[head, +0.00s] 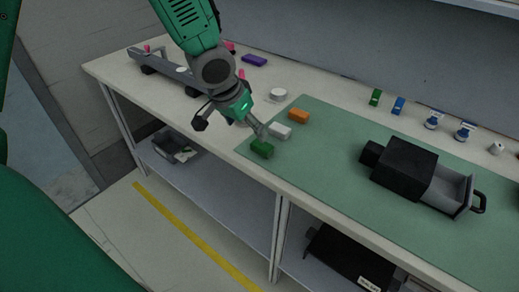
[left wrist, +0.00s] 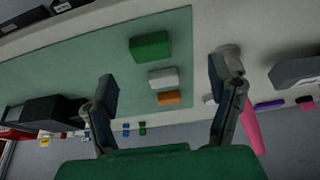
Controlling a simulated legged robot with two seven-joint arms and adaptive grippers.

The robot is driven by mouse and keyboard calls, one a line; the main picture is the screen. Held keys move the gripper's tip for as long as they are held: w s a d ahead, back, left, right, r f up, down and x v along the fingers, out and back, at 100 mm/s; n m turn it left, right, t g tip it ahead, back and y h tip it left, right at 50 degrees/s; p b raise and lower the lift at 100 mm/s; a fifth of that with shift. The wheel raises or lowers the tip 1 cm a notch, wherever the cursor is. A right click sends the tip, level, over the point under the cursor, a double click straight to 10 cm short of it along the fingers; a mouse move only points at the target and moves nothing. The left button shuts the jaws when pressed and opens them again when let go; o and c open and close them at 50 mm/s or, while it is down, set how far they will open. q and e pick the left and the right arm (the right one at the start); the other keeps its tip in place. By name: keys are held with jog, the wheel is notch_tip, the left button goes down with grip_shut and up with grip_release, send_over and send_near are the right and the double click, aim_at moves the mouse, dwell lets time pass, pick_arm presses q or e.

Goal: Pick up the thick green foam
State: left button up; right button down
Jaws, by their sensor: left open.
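The thick green foam (head: 262,148) is a green block lying on the left end of the green mat (head: 330,165), near the bench's front edge. In the left wrist view the green foam (left wrist: 150,46) lies ahead of the open fingers, apart from them. A white block (head: 280,131) and an orange block (head: 298,116) lie behind it in a row. My left gripper (head: 232,126) is open and empty, above the bench to the left of the foam, one finger close to it in the picture. My right gripper is not in view.
A black box with an open grey drawer (head: 450,188) stands on the mat's right part. A grey rail fixture (head: 170,70), a purple block (head: 254,60) and a white round piece (head: 278,94) are on the bench. Small green and blue pieces stand along the back.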

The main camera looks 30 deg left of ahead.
aim_at(264, 145)
pick_arm(q)
jog(key=f, duration=0.1)
jog(key=w+d+f, duration=0.1)
jog(key=f, duration=0.1)
jog(key=shift+w+d+f+b, duration=0.15)
jog(key=shift+w+f+b, duration=0.05)
jog(key=shift+w+b, duration=0.1)
jog(key=shift+d, duration=0.3)
jog(key=shift+w+d+f, duration=0.2)
jog(key=shift+f, duration=0.1)
jog(key=x, duration=0.3)
jog(key=b+x, duration=0.1)
jog(key=shift+w+a+f, duration=0.25)
jog(key=shift+w+a, duration=0.15)
jog(key=shift+a, duration=0.2)
jog(key=shift+d, duration=0.1)
jog(key=shift+d+r, duration=0.1)
jog(key=shift+d, duration=0.1)
jog(key=c, duration=0.6)
jog(key=shift+d, duration=0.2)
jog(key=shift+c, duration=1.3)
jog(key=shift+d, duration=0.1)
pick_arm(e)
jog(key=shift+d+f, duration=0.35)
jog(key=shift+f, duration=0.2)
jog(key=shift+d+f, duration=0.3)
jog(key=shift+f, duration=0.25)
